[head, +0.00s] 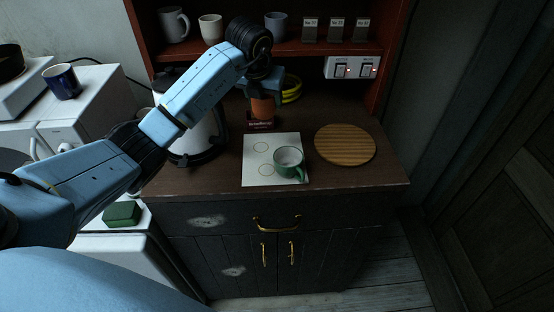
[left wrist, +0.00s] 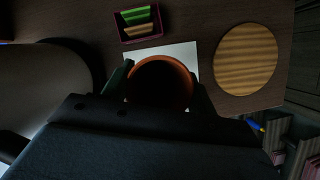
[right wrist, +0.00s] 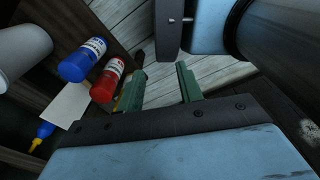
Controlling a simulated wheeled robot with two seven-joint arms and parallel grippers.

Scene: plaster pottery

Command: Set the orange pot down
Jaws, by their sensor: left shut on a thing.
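The orange pot (head: 263,108) is between the fingers of my left gripper (head: 264,92), which is shut on it near the back of the counter. In the left wrist view the pot's round orange rim (left wrist: 160,59) faces the camera, with a green finger on each side; its inside is dark. The gripper covers its upper part in the head view, and I cannot tell how far its base is above the counter. A white sheet with ring outlines (head: 257,174) lies in front. My right gripper (right wrist: 161,86) is open and empty, outside the head view.
A green mug (head: 287,168) stands on the sheet's front right. A round wooden board (head: 345,145) lies to the right. A dark red box (head: 260,127) with packets is by the pot, and a white kettle (head: 195,140) stands left. Blue (right wrist: 78,64) and red (right wrist: 104,86) bottles show in the right wrist view.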

